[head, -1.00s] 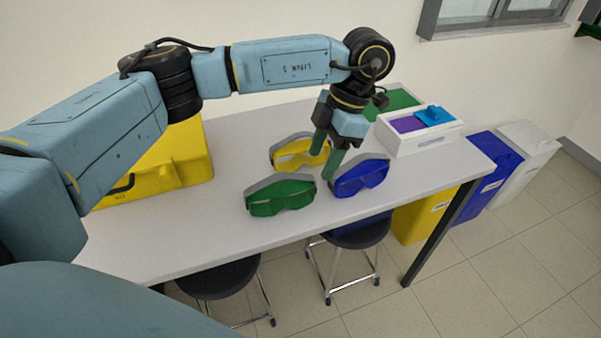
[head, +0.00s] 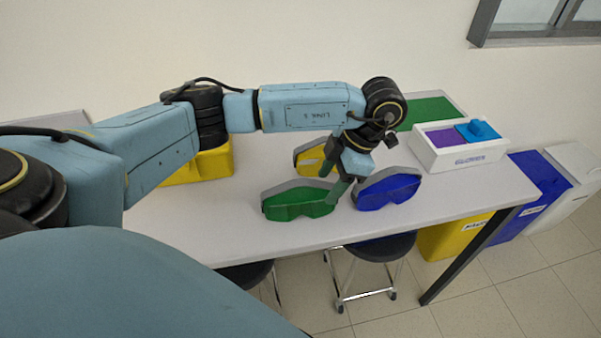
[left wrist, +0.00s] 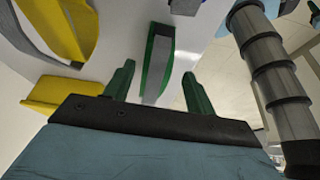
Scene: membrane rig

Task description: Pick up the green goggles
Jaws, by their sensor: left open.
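The green goggles (head: 298,203) lie on the white table with their grey strap side toward the back. My left gripper (head: 331,188) is open and points down at their right end, between them and the blue goggles (head: 388,191). In the left wrist view the green goggles (left wrist: 158,58) show end-on between the two green fingertips (left wrist: 158,74), beyond them. I cannot tell whether a finger touches them. The yellow goggles (head: 309,159) lie just behind, partly hidden by the gripper. My right gripper is not in view.
The white table (head: 250,232) has free room in front of the goggles. A yellow case (head: 212,164) stands at the back left, partly behind my arm. A white box (head: 463,158) with purple and blue compartments and a green mat (head: 432,109) are at the right. Stools stand below.

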